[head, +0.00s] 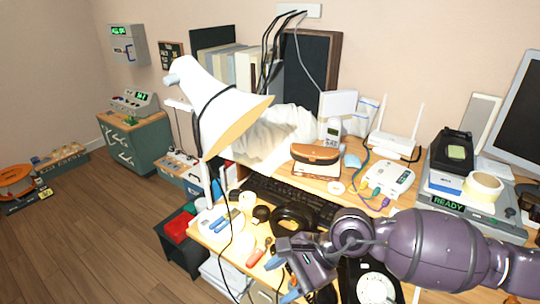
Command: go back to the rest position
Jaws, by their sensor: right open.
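My right gripper (281,280) reaches in from the right over the front of the wooden desk (400,208). Its two blue-tipped fingers are apart, and I see nothing between them. A black dial phone with a white dial (375,288) is at the bottom, just right of the gripper and partly hidden under my right arm. My left gripper is not in view.
A large white lamp shade (220,108) with a black cable stands at the desk's left. A dark keyboard (262,190), a black coil, tape rolls and small tools crowd the desk. A monitor (520,110) stands at right.

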